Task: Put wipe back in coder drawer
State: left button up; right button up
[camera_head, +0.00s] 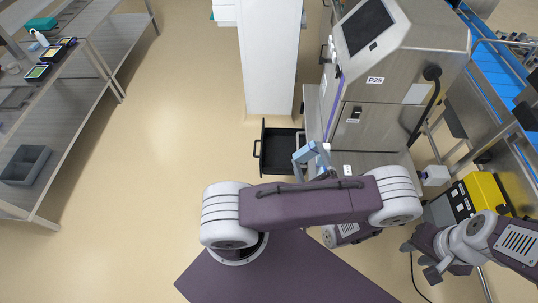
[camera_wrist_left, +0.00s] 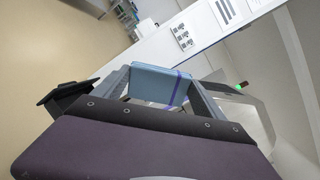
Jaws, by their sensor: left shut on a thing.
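The light blue wipe (camera_wrist_left: 160,84) is between the fingers of my left gripper in the left wrist view. In the head view my left gripper (camera_head: 311,156) is shut on it, beside the machine's front. The black drawer (camera_head: 262,158) is pulled out to the left, just left of the gripper; part of its inside is hidden, and the visible part looks empty. The drawer's dark corner also shows in the left wrist view (camera_wrist_left: 66,95). My right gripper (camera_head: 420,261) is at lower right in the head view, its fingers apart and empty.
The steel machine marked P25 (camera_head: 385,115) stands right of the drawer. A white column (camera_head: 268,60) rises behind the drawer. A yellow-and-black case (camera_head: 485,195) and a blue conveyor (camera_head: 495,75) are at right. Steel shelving (camera_head: 95,75) is at left, with clear floor between.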

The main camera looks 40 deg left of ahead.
aim_at(282, 143)
jog(key=j+z, duration=0.15)
jog(key=j, duration=1.05)
jog(key=k+j+z, duration=0.15)
jog(key=j, duration=1.05)
jog(key=i+j+z, duration=0.1)
jog(key=i+j, duration=0.2)
jog(key=i, duration=0.25)
jog(key=i+j+z, duration=0.15)
jog(key=i+j, duration=0.2)
jog(key=i, duration=0.2)
